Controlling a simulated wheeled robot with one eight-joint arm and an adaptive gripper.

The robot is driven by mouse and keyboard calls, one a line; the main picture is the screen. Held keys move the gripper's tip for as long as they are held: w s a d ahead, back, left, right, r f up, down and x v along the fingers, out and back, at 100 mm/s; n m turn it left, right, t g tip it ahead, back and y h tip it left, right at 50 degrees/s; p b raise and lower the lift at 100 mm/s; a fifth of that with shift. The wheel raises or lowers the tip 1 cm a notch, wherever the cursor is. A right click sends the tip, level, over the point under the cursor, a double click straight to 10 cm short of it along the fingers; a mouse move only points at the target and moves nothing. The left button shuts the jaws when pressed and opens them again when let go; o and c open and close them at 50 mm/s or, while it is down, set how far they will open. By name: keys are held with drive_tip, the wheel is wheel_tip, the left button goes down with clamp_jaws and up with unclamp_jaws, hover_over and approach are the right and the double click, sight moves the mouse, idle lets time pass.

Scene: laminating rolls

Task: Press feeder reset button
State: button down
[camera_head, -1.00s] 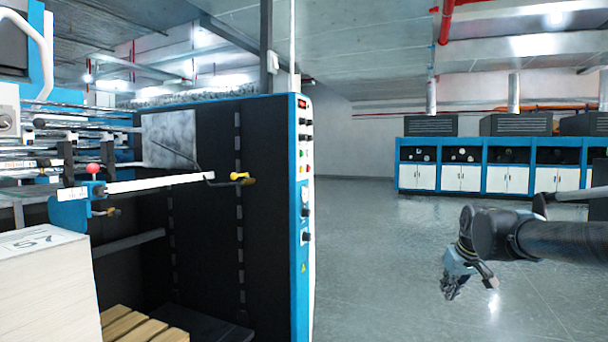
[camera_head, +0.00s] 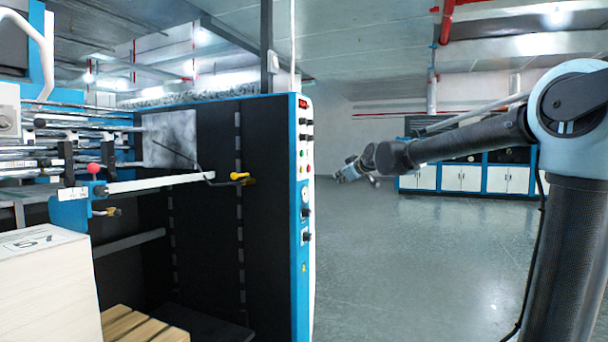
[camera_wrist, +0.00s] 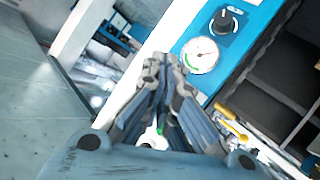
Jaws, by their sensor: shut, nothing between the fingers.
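The feeder's narrow control panel (camera_head: 304,200), blue and white, stands upright at the end of the dark machine body. Which button is the reset one cannot be read. My gripper (camera_head: 345,174) is shut and empty, to the right of the panel in the picture. In the wrist view my gripper's fingertips (camera_wrist: 164,62) overlap the panel beside the round gauge (camera_wrist: 200,55) and a black knob (camera_wrist: 224,20). Contact is not visible. The fingers hide part of the panel.
A yellow-handled lever (camera_head: 240,177) and a rail with a red ball knob (camera_head: 94,168) jut from the machine. A paper stack (camera_head: 42,290) stands at the lower left. Open floor (camera_head: 420,270) lies right of the panel. Blue-white cabinets (camera_head: 510,180) line the back.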

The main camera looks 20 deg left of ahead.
sight(302, 170)
drive_tip(key=shift+w+a+r+y, duration=0.2)
drive_tip(key=shift+a+r, duration=0.15)
drive_tip(key=shift+a, duration=0.3)
drive_tip(key=shift+w+a+r+y, duration=0.1)
drive_tip(key=shift+w+a+r, duration=0.15)
drive_tip(key=shift+a, duration=0.4)
drive_tip(key=a, duration=0.8)
drive_tip(key=shift+w+a, duration=0.3)
drive_tip(key=shift+a, duration=0.1)
idle(0.6)
drive_tip(key=shift+s+a+r, duration=0.1)
drive_tip(key=shift+a, duration=0.3)
drive_tip(key=shift+a, duration=0.4)
idle(0.8)
drive_tip(key=shift+d, duration=0.85)
